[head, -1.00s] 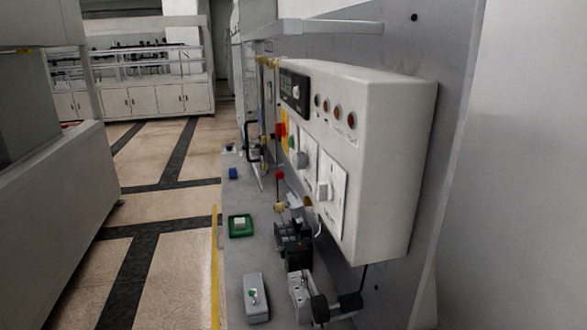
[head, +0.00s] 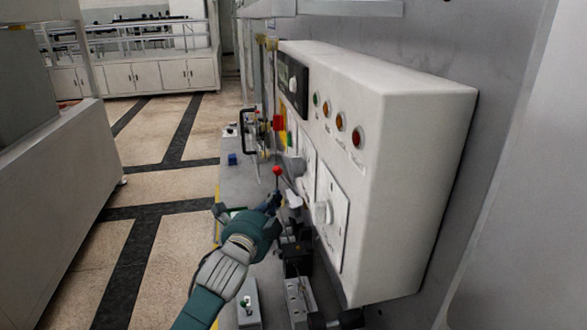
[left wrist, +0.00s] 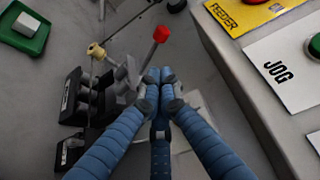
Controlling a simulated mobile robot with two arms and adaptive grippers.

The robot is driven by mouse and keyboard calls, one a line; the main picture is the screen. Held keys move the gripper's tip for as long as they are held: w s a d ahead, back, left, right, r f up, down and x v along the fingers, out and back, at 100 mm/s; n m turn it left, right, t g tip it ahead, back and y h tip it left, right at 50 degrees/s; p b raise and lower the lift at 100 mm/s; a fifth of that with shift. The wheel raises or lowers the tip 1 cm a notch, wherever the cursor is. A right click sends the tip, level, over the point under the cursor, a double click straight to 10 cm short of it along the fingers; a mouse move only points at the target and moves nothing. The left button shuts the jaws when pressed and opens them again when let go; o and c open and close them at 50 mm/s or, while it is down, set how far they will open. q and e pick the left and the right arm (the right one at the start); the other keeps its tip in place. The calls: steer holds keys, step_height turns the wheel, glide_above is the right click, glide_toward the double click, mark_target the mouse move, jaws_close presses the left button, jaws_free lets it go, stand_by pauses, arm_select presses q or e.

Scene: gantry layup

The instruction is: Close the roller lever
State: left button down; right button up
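The roller lever shows as a thin rod with a red knob (head: 277,171), standing up from a dark mechanism on the bench beside the white control box. In the left wrist view the red knob (left wrist: 161,33) is above and just beyond the fingers, its rod slanting down left to grey and black clamp parts (left wrist: 90,95). My left gripper (head: 273,201) is below the knob in the head view. In the left wrist view its blue fingertips (left wrist: 159,76) are drawn together, with nothing visible between them; they look apart from the knob. My right gripper is not in view.
The white control box (head: 400,180) with lamps and switches stands close on the right. A green tray (left wrist: 24,27) and JOG panel (left wrist: 285,70) flank the wrist view.

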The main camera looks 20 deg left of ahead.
mark_target(284, 179)
arm_select(q)
steer(key=w+r+p, duration=0.1)
steer(key=w+p, duration=0.1)
steer(key=w, duration=0.7)
steer(key=shift+w+a+r+p, duration=0.3)
steer(key=shift+w+a+r, duration=0.05)
steer(key=shift+w+a, duration=0.05)
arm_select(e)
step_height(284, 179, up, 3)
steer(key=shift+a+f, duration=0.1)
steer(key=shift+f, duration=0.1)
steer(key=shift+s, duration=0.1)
